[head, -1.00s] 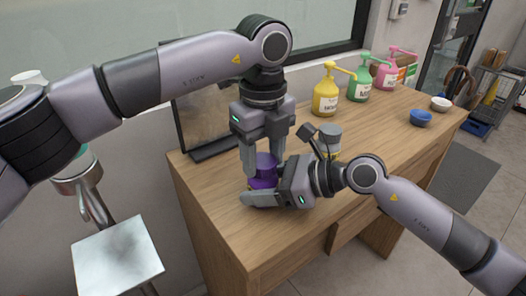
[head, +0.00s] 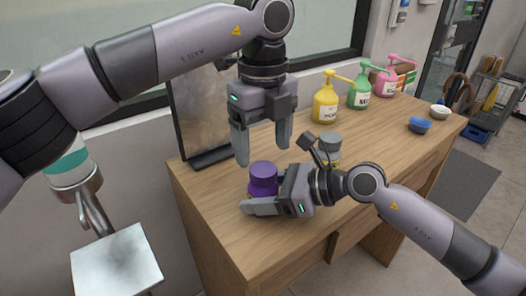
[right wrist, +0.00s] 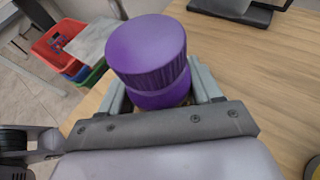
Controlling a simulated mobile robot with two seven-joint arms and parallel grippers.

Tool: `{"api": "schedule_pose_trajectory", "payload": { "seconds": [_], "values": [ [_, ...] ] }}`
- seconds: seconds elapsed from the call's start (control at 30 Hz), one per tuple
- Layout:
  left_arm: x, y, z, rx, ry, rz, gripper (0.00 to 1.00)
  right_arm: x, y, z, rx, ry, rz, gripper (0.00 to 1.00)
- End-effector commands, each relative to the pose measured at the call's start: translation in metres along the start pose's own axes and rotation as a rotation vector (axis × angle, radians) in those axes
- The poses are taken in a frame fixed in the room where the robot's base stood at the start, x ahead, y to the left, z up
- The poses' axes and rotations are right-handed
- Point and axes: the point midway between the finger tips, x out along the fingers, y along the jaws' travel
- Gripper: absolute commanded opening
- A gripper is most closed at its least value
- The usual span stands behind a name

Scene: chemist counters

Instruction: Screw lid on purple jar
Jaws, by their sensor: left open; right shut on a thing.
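The purple jar (head: 263,187) stands upright on the wooden counter, with its purple lid (head: 263,169) on top. In the right wrist view the lid (right wrist: 147,50) has a ribbed edge and sits over the jar body (right wrist: 165,95); I cannot tell how tightly it is seated. My right gripper (head: 266,195) is shut on the jar body from the right, below the lid; its fingers flank the jar in the right wrist view. My left gripper (head: 262,152) is open and empty, pointing down just above the lid, its fingers apart.
A grey-lidded jar (head: 330,143) stands close behind my right gripper. Yellow (head: 325,104), green (head: 359,93) and pink (head: 386,82) pump bottles stand along the back. Blue (head: 420,125) and white (head: 440,111) bowls are at the far right. A dark upright panel (head: 203,115) stands at the back left. The counter's front is clear.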

Motion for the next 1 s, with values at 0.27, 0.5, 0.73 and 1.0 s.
{"api": "schedule_pose_trajectory", "payload": {
  "seconds": [0.27,0.5,0.73,1.0],
  "values": [
    [-0.003,0.000,0.000,0.001,0.000,0.000,0.61,0.000,0.000,0.000,0.000,-0.001,0.000,0.00],
    [-0.028,0.000,0.000,0.000,-0.003,0.002,0.61,0.000,0.000,0.000,0.000,0.000,0.000,0.00],
    [-0.035,0.000,0.000,0.000,0.000,0.000,0.61,0.000,0.000,0.000,0.000,0.000,0.000,0.00],
    [-0.031,0.000,0.000,0.001,0.001,0.001,0.61,0.000,0.000,0.000,0.000,-0.001,0.000,0.00]
  ]
}}
